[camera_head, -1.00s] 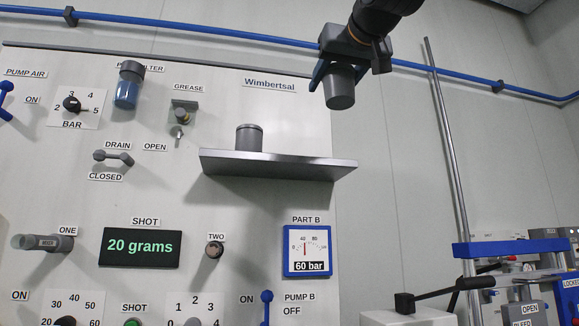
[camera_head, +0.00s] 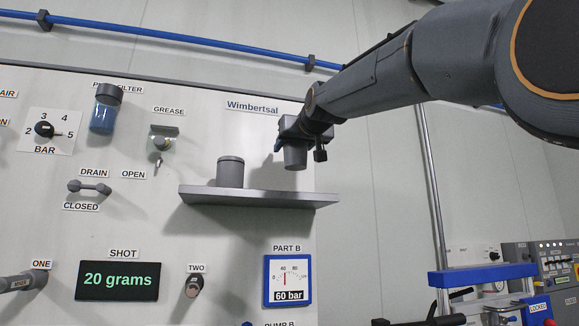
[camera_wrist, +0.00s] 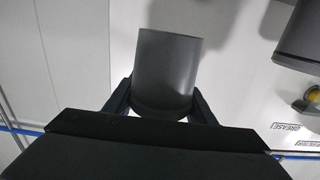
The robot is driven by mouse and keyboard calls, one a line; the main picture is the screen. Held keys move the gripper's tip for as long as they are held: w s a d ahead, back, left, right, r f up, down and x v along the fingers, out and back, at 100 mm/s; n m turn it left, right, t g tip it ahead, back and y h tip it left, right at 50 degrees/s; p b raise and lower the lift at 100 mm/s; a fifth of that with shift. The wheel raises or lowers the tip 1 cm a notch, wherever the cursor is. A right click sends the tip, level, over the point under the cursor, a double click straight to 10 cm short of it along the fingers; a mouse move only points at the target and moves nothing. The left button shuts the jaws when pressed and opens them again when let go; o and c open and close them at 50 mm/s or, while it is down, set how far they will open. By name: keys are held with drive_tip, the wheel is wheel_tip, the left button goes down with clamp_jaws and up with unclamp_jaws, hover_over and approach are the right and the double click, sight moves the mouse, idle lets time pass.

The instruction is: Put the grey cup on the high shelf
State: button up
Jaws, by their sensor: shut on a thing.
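The grey cup (camera_head: 295,156) hangs below my gripper (camera_head: 292,143) in the head view, above the right part of the shelf. The high shelf (camera_head: 255,196) is a grey metal plate on the wall panel. A gap shows between the cup's lower end and the shelf top in the head view. How far the cup is from the wall is hard to tell.
Another grey cylinder (camera_head: 230,172) stands on the left-middle part of the shelf. It seems to show at the right in the wrist view (camera_wrist: 301,38). The shelf's right part is bare. The grease fitting (camera_head: 162,142) is left of the shelf, and a gauge (camera_head: 287,281) is below.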

drive_tip(key=f, duration=0.3)
drive_tip(key=w+f+p, duration=0.1)
drive_tip(key=f, duration=0.2)
drive_tip(key=shift+w+a+f, duration=0.2)
drive_tip(key=shift+w+f+p, duration=0.2)
drive_tip(key=shift+f+p, duration=0.1)
drive_tip(key=shift+p, duration=0.05)
drive_tip(key=o, duration=1.2)
drive_tip(key=shift+f, duration=0.15)
